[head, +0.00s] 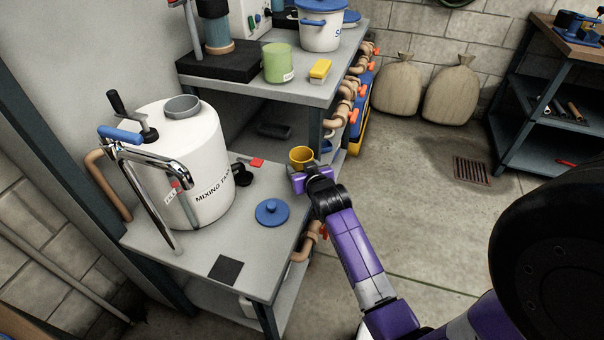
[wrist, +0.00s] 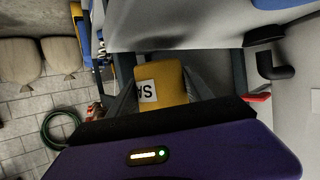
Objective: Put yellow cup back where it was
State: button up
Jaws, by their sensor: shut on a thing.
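The yellow cup (head: 301,156) is upright near the far right corner of the lower grey bench (head: 205,250). My gripper (head: 299,172) is shut on it from the near side. In the wrist view the cup (wrist: 172,75) sits between the two fingers of my gripper (wrist: 163,95), and part of a white label with dark letters shows. The fingers hide its sides and lower part. I cannot tell whether its base touches the bench or is held above it.
A white mixing tank (head: 190,150) with a chrome tap stands on the bench's left. A blue lid (head: 272,212) and a black square pad (head: 226,270) lie nearer. Behind is a higher shelf (head: 300,92) with a green cup (head: 278,63) and yellow sponge (head: 320,70). Pipes line its right side.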

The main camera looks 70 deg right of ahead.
jog(key=shift+f, duration=1.3)
jog(key=shift+f, duration=0.1)
jog(key=o, duration=1.4)
